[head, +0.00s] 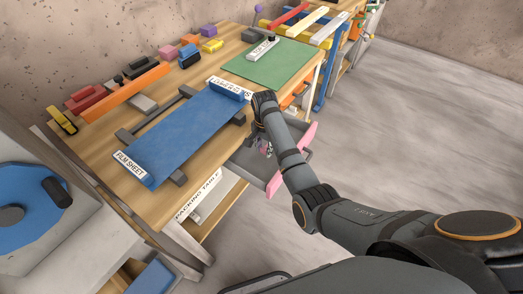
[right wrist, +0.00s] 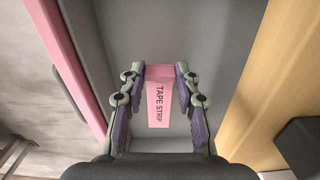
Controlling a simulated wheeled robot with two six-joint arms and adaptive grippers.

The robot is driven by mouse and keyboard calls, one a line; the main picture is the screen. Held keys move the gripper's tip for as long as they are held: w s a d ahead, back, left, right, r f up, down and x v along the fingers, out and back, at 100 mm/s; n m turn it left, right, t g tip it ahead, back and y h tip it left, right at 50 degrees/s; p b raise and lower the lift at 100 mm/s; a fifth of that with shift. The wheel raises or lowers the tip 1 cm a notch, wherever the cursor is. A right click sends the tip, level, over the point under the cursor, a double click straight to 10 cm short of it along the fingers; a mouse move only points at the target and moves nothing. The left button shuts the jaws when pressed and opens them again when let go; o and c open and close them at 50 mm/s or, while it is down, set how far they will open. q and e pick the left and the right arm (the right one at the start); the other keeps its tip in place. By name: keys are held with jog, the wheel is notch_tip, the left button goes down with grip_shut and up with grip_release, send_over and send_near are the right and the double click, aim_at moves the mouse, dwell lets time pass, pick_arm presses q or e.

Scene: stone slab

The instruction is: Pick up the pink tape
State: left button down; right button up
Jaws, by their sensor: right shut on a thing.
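The pink tape (right wrist: 158,100), a small pink block marked "TAPE STRIP", is between the fingers of my right gripper (right wrist: 158,78) in the right wrist view. The gripper is shut on it, with a finger on each side. Both are over the grey floor of an open drawer (right wrist: 210,35) with a pink front edge. I cannot tell whether the tape touches the drawer floor. In the head view my right gripper (head: 265,148) reaches down into the drawer (head: 245,160), and my arm hides part of it. My left gripper is not in view.
The wooden packing table (head: 150,205) stands beside the drawer. It bears a blue film sheet (head: 185,130), a green mat (head: 270,65) and several coloured blocks at the back. The drawer's pink front (head: 275,185) juts out over open floor (head: 420,130).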

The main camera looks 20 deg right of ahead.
jog(key=s+d+r+p, duration=0.4)
jog(key=s+r, duration=0.4)
jog(key=s, duration=0.3)
jog(key=shift+s+d, duration=0.25)
jog(key=shift+d, duration=0.15)
jog(key=shift+r, duration=0.1)
